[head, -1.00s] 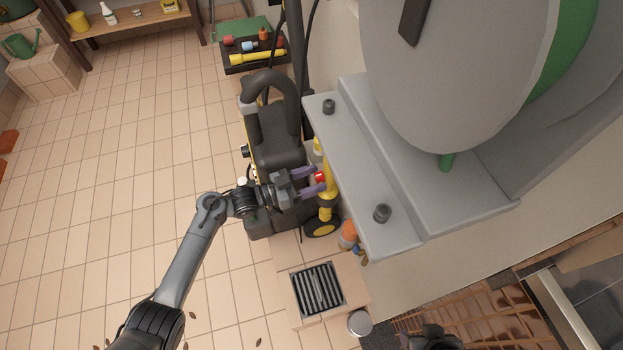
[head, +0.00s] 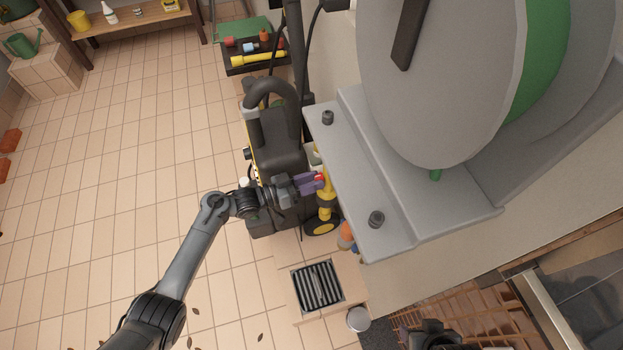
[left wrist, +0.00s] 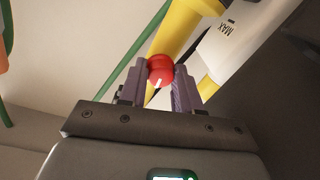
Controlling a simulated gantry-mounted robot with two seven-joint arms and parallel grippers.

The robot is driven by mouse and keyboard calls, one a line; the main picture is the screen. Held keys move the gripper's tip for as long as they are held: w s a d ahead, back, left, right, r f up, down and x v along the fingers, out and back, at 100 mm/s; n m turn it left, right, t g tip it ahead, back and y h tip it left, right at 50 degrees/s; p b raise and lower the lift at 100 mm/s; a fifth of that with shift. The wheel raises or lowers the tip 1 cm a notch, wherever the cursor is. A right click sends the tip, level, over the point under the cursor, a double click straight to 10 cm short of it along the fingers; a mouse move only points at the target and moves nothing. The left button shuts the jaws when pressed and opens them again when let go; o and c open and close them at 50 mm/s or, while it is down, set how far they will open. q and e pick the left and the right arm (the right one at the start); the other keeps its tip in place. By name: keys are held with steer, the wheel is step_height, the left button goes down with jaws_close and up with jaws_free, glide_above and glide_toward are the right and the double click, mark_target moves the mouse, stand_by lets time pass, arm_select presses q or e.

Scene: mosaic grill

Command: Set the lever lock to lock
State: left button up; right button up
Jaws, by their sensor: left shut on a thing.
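The lever lock shows as a red knob (left wrist: 161,70) with a small white mark, on a yellow body (left wrist: 186,28), in the left wrist view. My left gripper (left wrist: 160,80) is shut on the red knob, one purple finger on each side. In the head view the left gripper (head: 318,181) reaches the yellow part (head: 327,200) beside the dark pressure washer (head: 278,150), and the red knob is only partly visible between the fingers. My right gripper (head: 432,338) is at the bottom edge, partly cut off, and its jaws are unclear.
A large grey bracket with a reel (head: 440,80) overhangs close to the right of my left gripper. A floor grate (head: 318,286) and a small can (head: 358,319) are below. A white container marked MAX (left wrist: 235,40) is near the fingers.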

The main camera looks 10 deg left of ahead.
arm_select(q)
steer(key=o, duration=1.1)
steer(key=shift+c, duration=0.2)
steer(key=shift+a, duration=0.1)
steer(key=p+v, duration=0.2)
steer(key=v, duration=0.8)
steer(key=shift+s+a+p, duration=0.2)
steer(key=shift+a+p, duration=0.05)
steer(key=shift+p, duration=0.15)
